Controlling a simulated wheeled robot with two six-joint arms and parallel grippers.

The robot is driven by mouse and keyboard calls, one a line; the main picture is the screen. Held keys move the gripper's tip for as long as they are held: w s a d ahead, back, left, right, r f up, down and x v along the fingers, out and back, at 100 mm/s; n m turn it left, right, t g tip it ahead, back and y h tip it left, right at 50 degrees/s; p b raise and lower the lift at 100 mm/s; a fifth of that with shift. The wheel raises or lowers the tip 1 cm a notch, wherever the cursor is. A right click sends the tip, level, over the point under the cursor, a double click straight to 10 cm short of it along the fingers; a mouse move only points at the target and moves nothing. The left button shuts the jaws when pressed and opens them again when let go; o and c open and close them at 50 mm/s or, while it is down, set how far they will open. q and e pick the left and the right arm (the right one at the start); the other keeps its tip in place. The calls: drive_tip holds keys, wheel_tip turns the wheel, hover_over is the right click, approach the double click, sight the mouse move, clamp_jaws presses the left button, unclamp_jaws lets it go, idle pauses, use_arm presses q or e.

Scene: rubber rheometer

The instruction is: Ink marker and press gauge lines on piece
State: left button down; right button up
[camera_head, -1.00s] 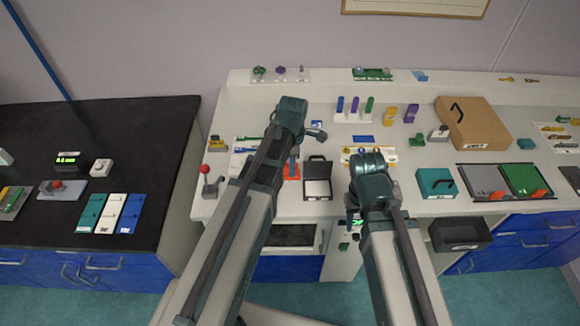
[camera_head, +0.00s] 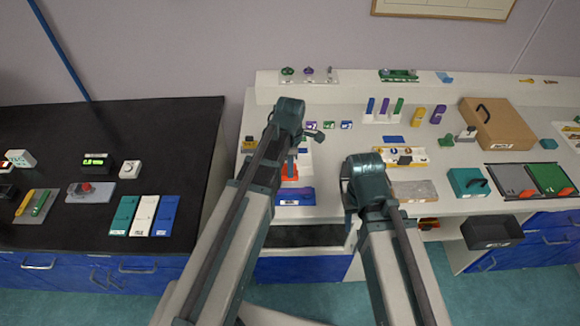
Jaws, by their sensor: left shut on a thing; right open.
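My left gripper (camera_head: 291,157) is seen from above, partly covered by its own arm. It is shut on a small orange-ended tool (camera_head: 290,171), which looks like the marker. A flat pale slab (camera_head: 414,191) lies right of the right arm. I cannot make out the piece or an ink pad with certainty.
Behind lie small labelled tiles (camera_head: 328,125) and a white rack (camera_head: 381,118) of coloured sticks. A teal box (camera_head: 468,182), a brown case (camera_head: 496,124) and a green panel (camera_head: 551,178) stand right.

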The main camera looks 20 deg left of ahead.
use_arm(q)
drive_tip(key=shift+f, duration=0.15)
wheel_tip(320, 180, down, 6)
drive_tip(key=b, duration=0.6)
drive_tip(key=shift+f+b, duration=0.4)
drive_tip(key=shift+b, duration=0.15)
idle(2.0)
drive_tip(key=shift+r, duration=0.1)
wheel_tip(320, 180, up, 7)
drive_tip(key=p, duration=0.7)
idle(0.4)
